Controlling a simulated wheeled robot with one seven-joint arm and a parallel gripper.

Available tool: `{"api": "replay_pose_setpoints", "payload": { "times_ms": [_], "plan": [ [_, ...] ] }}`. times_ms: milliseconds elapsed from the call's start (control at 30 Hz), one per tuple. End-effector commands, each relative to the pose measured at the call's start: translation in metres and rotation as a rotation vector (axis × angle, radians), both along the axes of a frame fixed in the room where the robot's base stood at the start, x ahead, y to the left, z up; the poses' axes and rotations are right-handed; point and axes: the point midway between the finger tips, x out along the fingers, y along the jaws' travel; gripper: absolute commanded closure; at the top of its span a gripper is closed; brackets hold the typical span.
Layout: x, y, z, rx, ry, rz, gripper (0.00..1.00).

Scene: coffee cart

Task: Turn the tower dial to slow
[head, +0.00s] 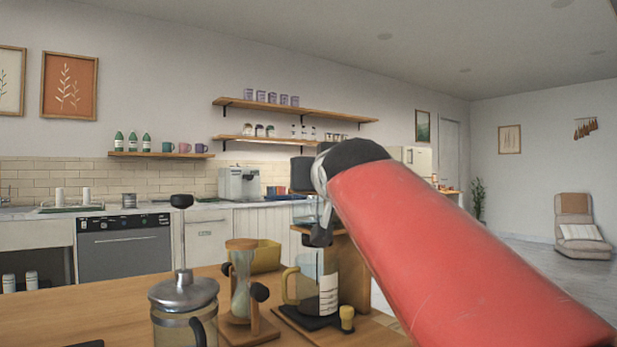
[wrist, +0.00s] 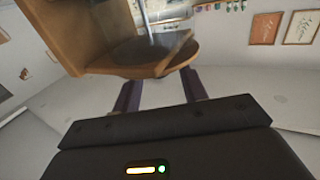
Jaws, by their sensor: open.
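The tower is a wooden stand (head: 347,262) with a glass vessel (head: 307,211) above a glass carafe (head: 308,283), right of centre in the head view. My arm covers part of its upper end. A dark fitting (head: 320,237) hangs between vessel and carafe; I cannot tell whether it is the dial, and no dial marking is readable. In the wrist view the tower's wood (wrist: 65,38) and a round dark-topped shelf (wrist: 125,54) are just beyond my gripper (wrist: 160,92). Its two fingers are spread apart with nothing seen between them. Contact with the tower cannot be told.
A French press (head: 183,298), an hourglass-shaped glass brewer (head: 241,283) and a yellow container (head: 265,256) stand left of the tower on the wooden counter (head: 120,310). A small yellow-topped piece (head: 347,318) is at the tower's foot. The back counter is farther off.

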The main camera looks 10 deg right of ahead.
Motion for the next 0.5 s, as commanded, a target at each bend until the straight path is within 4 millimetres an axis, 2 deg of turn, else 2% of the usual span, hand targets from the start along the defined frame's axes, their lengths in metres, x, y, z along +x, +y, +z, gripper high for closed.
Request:
{"api": "replay_pose_setpoints", "payload": {
  "times_ms": [100, 233, 500],
  "plan": [
    [-0.023, 0.001, -0.002, -0.002, -0.002, -0.001, 0.57],
    [-0.042, 0.002, -0.001, 0.000, -0.001, -0.001, 0.57],
    [-0.053, 0.003, -0.001, -0.001, 0.002, -0.001, 0.57]
  ]
}}
